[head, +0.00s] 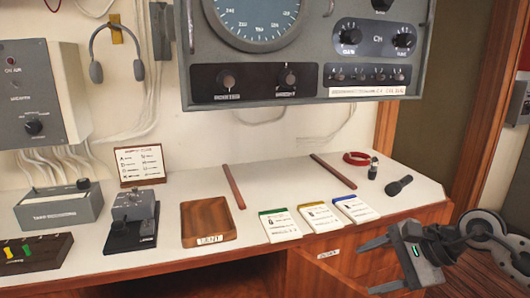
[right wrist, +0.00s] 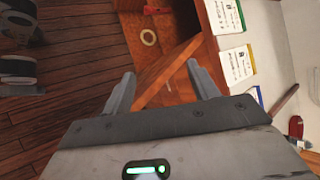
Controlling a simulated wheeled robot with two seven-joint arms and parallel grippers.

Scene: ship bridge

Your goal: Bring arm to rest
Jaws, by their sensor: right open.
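My right gripper (head: 378,266) is at the lower right of the head view, in front of the wooden desk's right end. Its two fingers are apart with nothing between them. In the right wrist view my right gripper (right wrist: 161,70) also shows open and empty, with the wooden desk front and the plank floor beyond the fingers. My right arm comes in from the right edge of the head view. My left gripper is in neither view.
A grey instrument panel (head: 305,75) hangs above. Plank floor (right wrist: 60,90) lies left in the wrist view.

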